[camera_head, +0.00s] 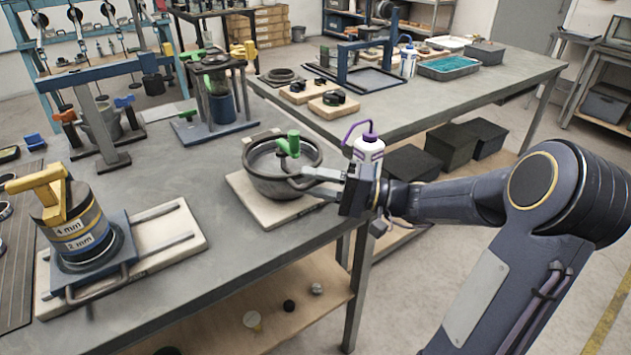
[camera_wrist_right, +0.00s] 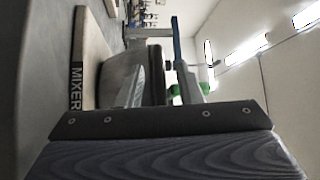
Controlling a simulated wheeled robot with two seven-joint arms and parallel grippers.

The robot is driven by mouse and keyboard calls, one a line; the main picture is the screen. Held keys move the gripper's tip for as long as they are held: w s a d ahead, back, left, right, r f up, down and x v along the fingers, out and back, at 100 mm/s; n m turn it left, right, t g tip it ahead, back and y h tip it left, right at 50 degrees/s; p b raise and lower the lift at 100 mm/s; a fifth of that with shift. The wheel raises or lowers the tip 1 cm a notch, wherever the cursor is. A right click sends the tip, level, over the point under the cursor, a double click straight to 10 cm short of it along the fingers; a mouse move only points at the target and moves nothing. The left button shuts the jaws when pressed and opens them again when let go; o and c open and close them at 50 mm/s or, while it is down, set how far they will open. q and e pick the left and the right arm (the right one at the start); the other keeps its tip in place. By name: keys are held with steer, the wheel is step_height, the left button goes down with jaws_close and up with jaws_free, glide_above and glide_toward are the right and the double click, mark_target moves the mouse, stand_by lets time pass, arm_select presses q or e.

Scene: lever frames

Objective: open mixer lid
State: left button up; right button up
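The mixer is a round dark grey bowl (camera_head: 281,188) on a pale board (camera_head: 252,207), with a grey lid (camera_head: 264,162) level on top. A green handle (camera_head: 289,144) stands up on the lid. The board edge reads MIXER in the right wrist view (camera_wrist_right: 77,88). My right gripper (camera_head: 298,179) comes in from the right at the bowl's right rim. Its two fingers (camera_wrist_right: 160,85) are apart, with the dark rim (camera_wrist_right: 156,78) showing between them. The green handle shows beside one finger (camera_wrist_right: 174,92). I cannot tell whether the fingers touch the rim. My left gripper is not in view.
A sieve stack (camera_head: 80,225) with a yellow handle stands on a board at front left. A dark stand (camera_head: 217,125) is behind the mixer. A white bottle with a purple top (camera_head: 368,152) is beyond my right gripper. Bare tabletop (camera_head: 205,185) lies left of the mixer.

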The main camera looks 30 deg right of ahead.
jaws_close()
stand_by(0.3)
